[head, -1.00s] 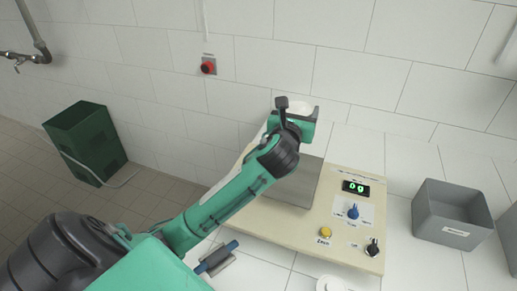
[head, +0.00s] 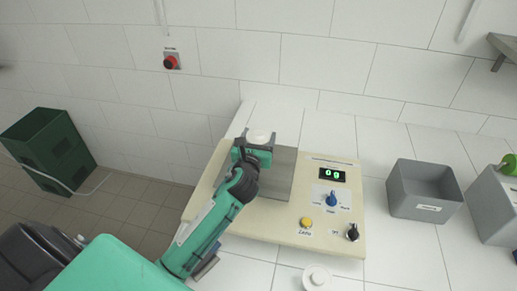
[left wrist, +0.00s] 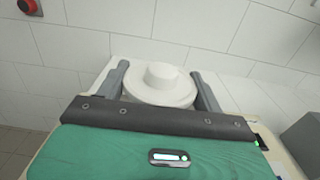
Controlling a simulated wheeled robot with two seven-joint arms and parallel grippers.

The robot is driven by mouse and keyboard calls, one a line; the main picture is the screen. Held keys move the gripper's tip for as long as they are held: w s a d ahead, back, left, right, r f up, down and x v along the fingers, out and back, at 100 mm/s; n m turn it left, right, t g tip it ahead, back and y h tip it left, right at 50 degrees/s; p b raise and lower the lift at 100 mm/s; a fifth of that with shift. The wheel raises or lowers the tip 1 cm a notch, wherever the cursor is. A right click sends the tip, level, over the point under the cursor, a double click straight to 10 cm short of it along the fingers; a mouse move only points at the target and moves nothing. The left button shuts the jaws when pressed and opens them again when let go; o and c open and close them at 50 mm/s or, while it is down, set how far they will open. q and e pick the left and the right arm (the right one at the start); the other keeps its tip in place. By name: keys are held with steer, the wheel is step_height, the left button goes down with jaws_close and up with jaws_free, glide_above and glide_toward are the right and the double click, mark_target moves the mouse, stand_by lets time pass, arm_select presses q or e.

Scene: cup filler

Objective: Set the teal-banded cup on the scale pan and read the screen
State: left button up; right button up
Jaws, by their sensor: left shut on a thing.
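My left gripper (head: 259,149) is shut on a white round cup with a lid-like top (head: 260,136). In the left wrist view the cup (left wrist: 161,84) sits between the two grey fingers, and its lower part is hidden. No teal band shows on the visible part. The gripper and cup are over the back left of the steel scale pan (head: 281,182); I cannot tell whether the cup touches it. The scale's screen (head: 332,174) shows a green reading that looks like "0 g". My right gripper is not in view.
The beige scale panel carries a blue knob (head: 331,198), a yellow zero button (head: 306,223) and a black knob (head: 352,232). A white round item (head: 317,277) lies in front. Grey bins (head: 424,190) stand to the right. A red wall button (head: 171,62) is at the back.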

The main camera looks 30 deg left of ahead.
arm_select(q)
step_height(320, 180, down, 5)
steer(key=shift+r, duration=0.15)
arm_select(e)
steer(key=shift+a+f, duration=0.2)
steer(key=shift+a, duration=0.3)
